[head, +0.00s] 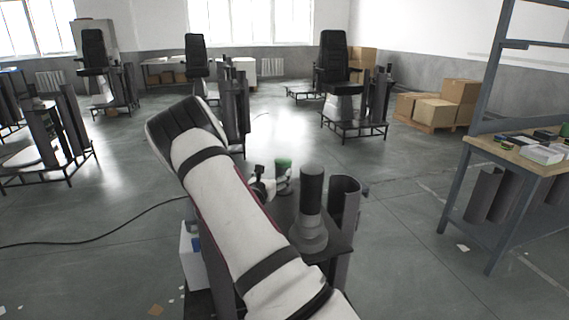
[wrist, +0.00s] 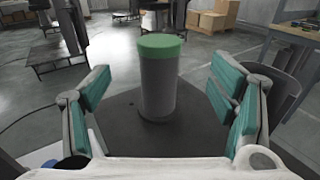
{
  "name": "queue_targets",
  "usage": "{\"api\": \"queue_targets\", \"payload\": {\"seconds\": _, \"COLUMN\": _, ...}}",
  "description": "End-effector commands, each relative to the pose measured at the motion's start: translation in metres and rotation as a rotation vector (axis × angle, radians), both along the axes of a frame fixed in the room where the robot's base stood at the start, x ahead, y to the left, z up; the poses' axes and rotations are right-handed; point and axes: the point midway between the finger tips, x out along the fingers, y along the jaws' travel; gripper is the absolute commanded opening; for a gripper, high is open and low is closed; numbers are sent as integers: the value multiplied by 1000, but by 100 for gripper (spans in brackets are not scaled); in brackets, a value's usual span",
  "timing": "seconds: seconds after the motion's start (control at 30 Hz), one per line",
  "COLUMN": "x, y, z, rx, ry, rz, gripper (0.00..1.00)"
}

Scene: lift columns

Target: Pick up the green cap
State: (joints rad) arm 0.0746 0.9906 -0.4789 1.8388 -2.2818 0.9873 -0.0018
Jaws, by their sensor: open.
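The green cap (wrist: 161,42) sits on top of an upright grey cylinder (wrist: 158,88) in the middle of the wrist view. In the head view the green cap (head: 283,162) shows just beyond the end of my white arm. My gripper (wrist: 160,82) is open, with teal-padded fingers to the left and right of the cylinder and clear gaps on both sides. Nothing is held. In the head view my gripper (head: 268,184) is small and partly hidden by my arm.
The cylinder stands on a dark plate (wrist: 122,108). A workbench (head: 530,160) stands at the right, and cardboard boxes (head: 435,111) lie at the back right. Several chairs on lift columns stand farther off, with open floor between.

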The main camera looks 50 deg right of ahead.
Motion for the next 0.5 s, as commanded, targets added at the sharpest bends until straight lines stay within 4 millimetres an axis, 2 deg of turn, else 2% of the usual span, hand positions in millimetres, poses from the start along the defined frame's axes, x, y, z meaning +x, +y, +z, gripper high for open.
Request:
{"api": "queue_targets", "payload": {"seconds": 0.03, "x": 4, "y": -11, "z": -1, "rx": -2, "ry": -1, "rz": -2, "gripper": 78}}
{"api": "queue_targets", "payload": {"seconds": 0.2, "x": 16, "y": -38, "z": -2, "rx": 0, "ry": -2, "rz": -3, "gripper": 78}}
{"api": "queue_targets", "payload": {"seconds": 0.5, "x": 26, "y": -58, "z": -2, "rx": -1, "ry": -1, "rz": -3, "gripper": 78}}
